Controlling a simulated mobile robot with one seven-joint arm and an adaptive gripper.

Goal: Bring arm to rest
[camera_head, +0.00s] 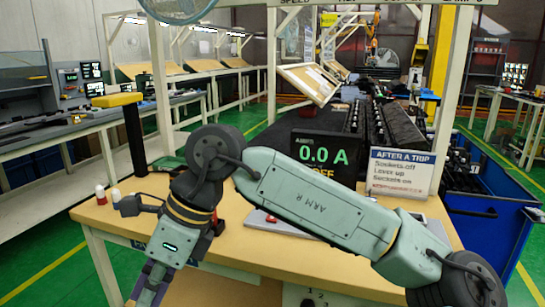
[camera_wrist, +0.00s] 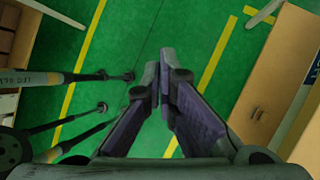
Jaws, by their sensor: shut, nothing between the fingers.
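My arm (camera_head: 315,195) is grey-green and marked "ARM R". It crosses in front of the wooden workbench from the lower right, and its wrist bends down at the bench's left front. My gripper (camera_wrist: 159,78) is shut and empty, its two dark purple fingers together over the green floor in the wrist view. In the head view my gripper (camera_head: 146,287) hangs downward at the bottom edge, with its fingertips cut off by the frame.
The workbench (camera_head: 262,258) bears a display reading "0.0 A" (camera_head: 322,158), a sign "AFTER A TRIP" (camera_head: 400,172) and small red-and-white items (camera_head: 101,195) at its left. A blue bin (camera_head: 490,225) stands right. Green floor (camera_head: 60,230) is open at left.

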